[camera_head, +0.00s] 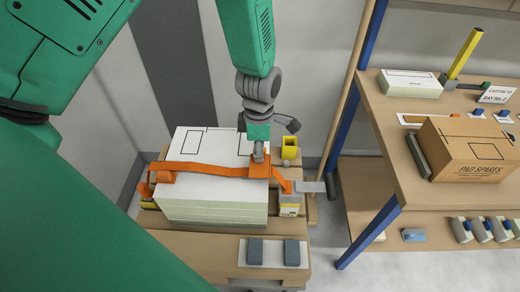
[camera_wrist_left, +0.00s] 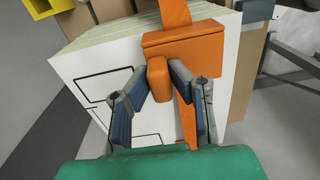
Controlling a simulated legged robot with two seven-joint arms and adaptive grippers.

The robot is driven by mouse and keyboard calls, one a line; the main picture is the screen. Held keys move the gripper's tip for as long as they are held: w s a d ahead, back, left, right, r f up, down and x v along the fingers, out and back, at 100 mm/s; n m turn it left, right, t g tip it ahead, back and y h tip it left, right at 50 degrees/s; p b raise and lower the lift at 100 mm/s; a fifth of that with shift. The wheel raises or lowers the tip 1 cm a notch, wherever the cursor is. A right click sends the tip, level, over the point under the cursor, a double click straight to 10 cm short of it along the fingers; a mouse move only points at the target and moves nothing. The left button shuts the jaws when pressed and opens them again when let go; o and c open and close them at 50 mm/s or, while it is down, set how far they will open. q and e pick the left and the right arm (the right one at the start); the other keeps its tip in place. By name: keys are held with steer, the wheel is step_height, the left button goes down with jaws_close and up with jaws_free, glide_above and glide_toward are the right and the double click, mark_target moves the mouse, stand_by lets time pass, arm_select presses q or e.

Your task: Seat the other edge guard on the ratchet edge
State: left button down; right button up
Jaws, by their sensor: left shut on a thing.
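A stack of white panels (camera_head: 212,195) lies on the trolley with an orange strap (camera_head: 210,167) across its top. An orange edge guard (camera_head: 259,166) is at the stack's right edge, beside the ratchet (camera_head: 308,187). My left gripper (camera_head: 259,153) is above it, shut on its raised tab; the wrist view shows the fingers (camera_wrist_left: 159,72) on both sides of the tab on the edge guard (camera_wrist_left: 185,48). Whether the guard sits flush is hidden. Another orange guard (camera_head: 163,177) is at the stack's left edge. My right gripper is not in view.
A yellow holder (camera_head: 290,149) stands behind the stack's right side. A plate with two dark pads (camera_head: 273,252) is at the trolley's front. A shelf bench (camera_head: 385,130) with a carton (camera_head: 468,147) stands to the right. A wall is close behind.

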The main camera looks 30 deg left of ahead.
arm_select(q)
steer(key=shift+f+b, duration=0.4)
steer(key=shift+f, duration=0.4)
steer(key=shift+r, duration=0.15)
steer(key=shift+r+p, duration=0.55)
steer(key=shift+p, duration=0.25)
stand_by(0.6)
steer(key=shift+f+b, duration=0.95)
steer(key=shift+f, duration=1.25)
steer(key=c, duration=1.4)
jaws_free()
steer(key=shift+r, duration=0.1)
